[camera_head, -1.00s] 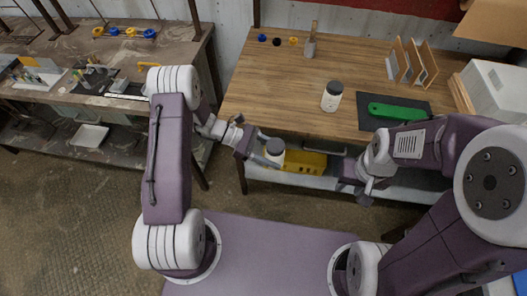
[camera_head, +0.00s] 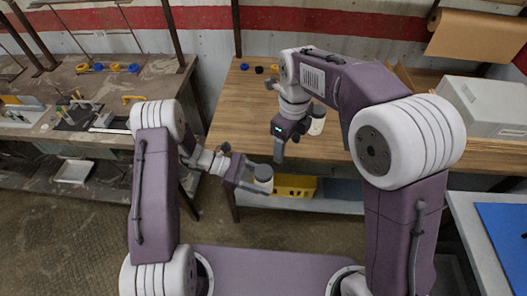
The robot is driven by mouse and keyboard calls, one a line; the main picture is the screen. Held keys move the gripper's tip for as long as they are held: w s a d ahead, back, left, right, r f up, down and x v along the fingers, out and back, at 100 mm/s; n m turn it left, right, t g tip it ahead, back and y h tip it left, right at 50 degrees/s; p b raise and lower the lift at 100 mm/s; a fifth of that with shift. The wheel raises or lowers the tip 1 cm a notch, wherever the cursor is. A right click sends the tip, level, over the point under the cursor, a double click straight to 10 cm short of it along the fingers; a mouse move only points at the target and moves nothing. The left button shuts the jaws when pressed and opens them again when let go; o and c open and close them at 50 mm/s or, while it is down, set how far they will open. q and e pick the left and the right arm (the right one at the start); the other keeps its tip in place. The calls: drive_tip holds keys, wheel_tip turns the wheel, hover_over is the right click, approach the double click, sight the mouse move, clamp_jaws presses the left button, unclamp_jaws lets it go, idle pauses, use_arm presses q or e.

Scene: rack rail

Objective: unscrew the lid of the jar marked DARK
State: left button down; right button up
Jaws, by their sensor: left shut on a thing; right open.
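My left gripper (camera_head: 259,182) is shut on a small white jar (camera_head: 264,184) with a grey lid (camera_head: 263,171), held upright in front of the wooden table's edge. My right gripper (camera_head: 284,151) is open and points down, above and slightly right of that jar, apart from its lid. A second white jar (camera_head: 317,125) stands on the table, partly hidden behind my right gripper and arm. No marking can be read on either jar, so I cannot tell which is DARK.
The wooden table (camera_head: 232,115) has small coloured caps (camera_head: 259,69) at its back. A yellow box (camera_head: 294,187) sits on the shelf below. A cluttered workbench (camera_head: 95,100) is at left. A grey box (camera_head: 485,108) stands at right, with a blue mat (camera_head: 504,232) nearer.

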drive_tip(key=n, duration=0.2)
hover_over(263, 172)
drive_tip(key=shift+w+d+f, duration=0.1)
drive_tip(key=shift+w+f, duration=0.05)
drive_tip(key=shift+f, duration=0.8)
wheel_tip(263, 172, down, 8)
drive_tip(key=shift+c, duration=0.3)
